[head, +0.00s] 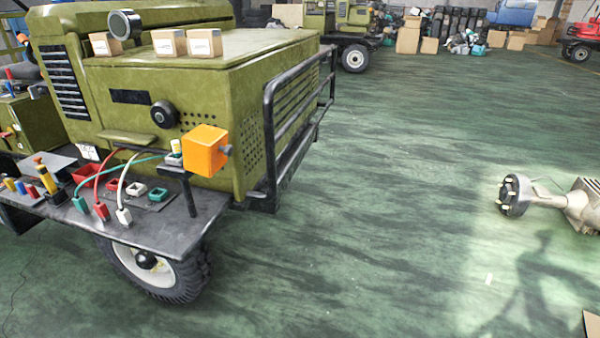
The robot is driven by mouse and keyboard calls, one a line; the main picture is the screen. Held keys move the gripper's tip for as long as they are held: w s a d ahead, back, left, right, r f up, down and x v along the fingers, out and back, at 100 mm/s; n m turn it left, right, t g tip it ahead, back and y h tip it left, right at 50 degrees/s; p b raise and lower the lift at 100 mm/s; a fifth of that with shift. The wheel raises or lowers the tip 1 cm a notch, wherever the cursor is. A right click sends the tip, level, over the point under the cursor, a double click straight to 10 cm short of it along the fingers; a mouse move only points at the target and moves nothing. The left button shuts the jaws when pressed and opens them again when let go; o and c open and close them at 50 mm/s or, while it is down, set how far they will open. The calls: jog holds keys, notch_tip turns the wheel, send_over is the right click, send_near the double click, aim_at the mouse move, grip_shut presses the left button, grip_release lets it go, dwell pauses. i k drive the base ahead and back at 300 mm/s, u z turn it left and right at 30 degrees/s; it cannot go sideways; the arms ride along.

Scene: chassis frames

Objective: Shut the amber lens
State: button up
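The amber lens (205,151) is an orange, box-shaped piece at the front corner of the green vehicle, in the head view. It sits at the top of a dark post (185,192) that rises from the fender shelf. A small grey round part (226,150) sticks out from its right side. My gripper is not in view.
The dark fender shelf (160,231) carries coloured plugs, sockets and cables left of the lens. A black bar guard (270,130) stands to its right. Small boxes (168,42) sit on the hood. A metal axle part (512,195) lies at right. The green floor between is clear.

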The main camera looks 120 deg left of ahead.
aim_at(206, 148)
jog(key=i, duration=0.95)
jog(key=u, duration=4.35)
jog(key=k, duration=0.6)
jog(key=z, duration=0.55)
jog(key=i, duration=1.3)
jog(key=u, duration=0.75)
